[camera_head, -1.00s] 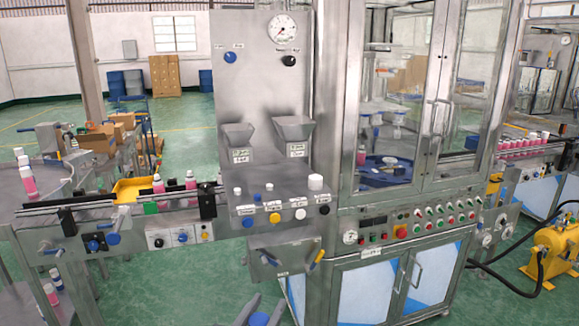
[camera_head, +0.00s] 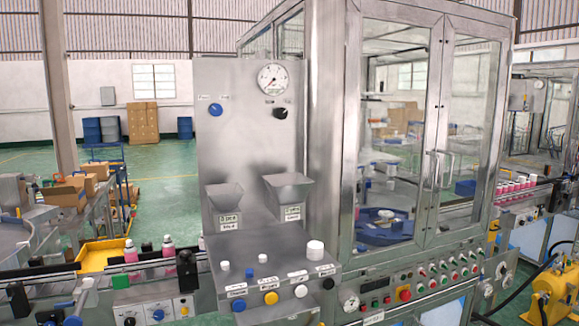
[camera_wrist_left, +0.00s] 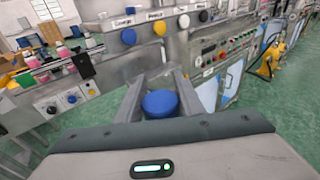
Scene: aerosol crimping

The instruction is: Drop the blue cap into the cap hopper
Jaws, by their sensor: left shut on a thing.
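In the left wrist view the blue cap (camera_wrist_left: 160,104) is between the two fingers of my left gripper (camera_wrist_left: 158,80), which is shut on it. The gripper is in front of and below the machine's button panel, clear of the hoppers. In the head view two metal funnel-shaped hoppers are on the upright panel: a left one (camera_head: 225,197) and a larger right one (camera_head: 288,187). Each has a small label that I cannot read, so I cannot tell which is the cap hopper. My left gripper is outside the head view, and my right gripper shows in neither view.
Below the hoppers a steel ledge (camera_head: 275,252) holds several small white and blue parts, with coloured buttons along its front. A conveyor with pink bottles (camera_head: 168,246) runs at the left. A glazed cabinet (camera_head: 400,130) stands close on the right.

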